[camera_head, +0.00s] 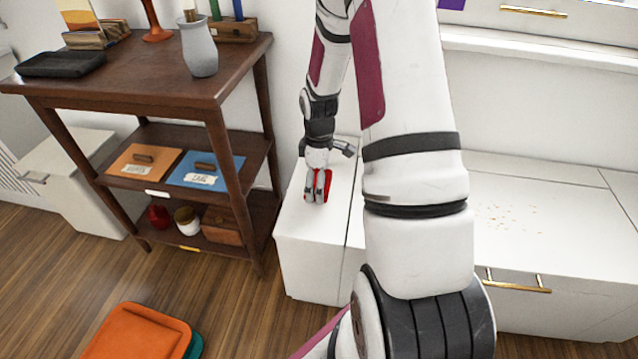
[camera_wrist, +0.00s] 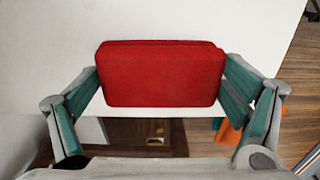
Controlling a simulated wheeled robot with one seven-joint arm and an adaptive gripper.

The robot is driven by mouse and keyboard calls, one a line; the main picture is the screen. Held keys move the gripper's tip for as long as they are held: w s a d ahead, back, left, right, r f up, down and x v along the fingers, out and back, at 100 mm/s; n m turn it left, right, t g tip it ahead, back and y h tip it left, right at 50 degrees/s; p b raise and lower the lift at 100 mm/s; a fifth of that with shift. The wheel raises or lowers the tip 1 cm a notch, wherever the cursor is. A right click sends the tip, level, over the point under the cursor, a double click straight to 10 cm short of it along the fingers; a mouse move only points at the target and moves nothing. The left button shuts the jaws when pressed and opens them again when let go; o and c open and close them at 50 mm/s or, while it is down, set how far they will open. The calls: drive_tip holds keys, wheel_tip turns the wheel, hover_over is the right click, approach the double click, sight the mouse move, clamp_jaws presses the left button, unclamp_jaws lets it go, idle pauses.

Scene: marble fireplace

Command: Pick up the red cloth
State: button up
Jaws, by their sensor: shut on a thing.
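The red cloth (camera_wrist: 160,73) is a flat, folded-looking red block with rounded corners. In the wrist view it sits between the two teal-padded fingers of my gripper (camera_wrist: 162,95), which is shut on it from both sides. In the head view my gripper (camera_head: 317,190) is over the left part of the white cabinet top, with a bit of the red cloth (camera_head: 327,184) showing beside the fingers. The fingers hide much of the cloth there. I cannot tell whether the cloth touches the cabinet top.
A dark wooden shelf (camera_head: 160,75) with a grey vase (camera_head: 199,50) stands left of my gripper. The white cabinet (camera_head: 310,250) has crumbs (camera_head: 510,217) on its right part. An orange cushion (camera_head: 138,333) lies on the wooden floor. My arm hides the middle of the cabinet.

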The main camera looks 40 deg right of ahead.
drive_tip(key=shift+s+a+r+p, duration=0.15)
drive_tip(key=shift+s+r+p, duration=0.15)
drive_tip(key=shift+r, duration=0.2)
drive_tip(key=shift+s+a+r+p, duration=0.1)
drive_tip(key=shift+s+r+p, duration=0.15)
drive_tip(key=shift+r, duration=0.2)
drive_tip(key=s+a+p, duration=0.1)
drive_tip(key=s+a, duration=0.1)
drive_tip(key=s, duration=0.2)
drive_tip(key=s+a+p, duration=0.1)
drive_tip(key=s, duration=0.4)
drive_tip(key=s+a+r, duration=0.1)
drive_tip(key=s+a, duration=0.1)
drive_tip(key=s, duration=0.2)
drive_tip(key=shift+s+a+p, duration=0.35)
drive_tip(key=shift+p, duration=0.05)
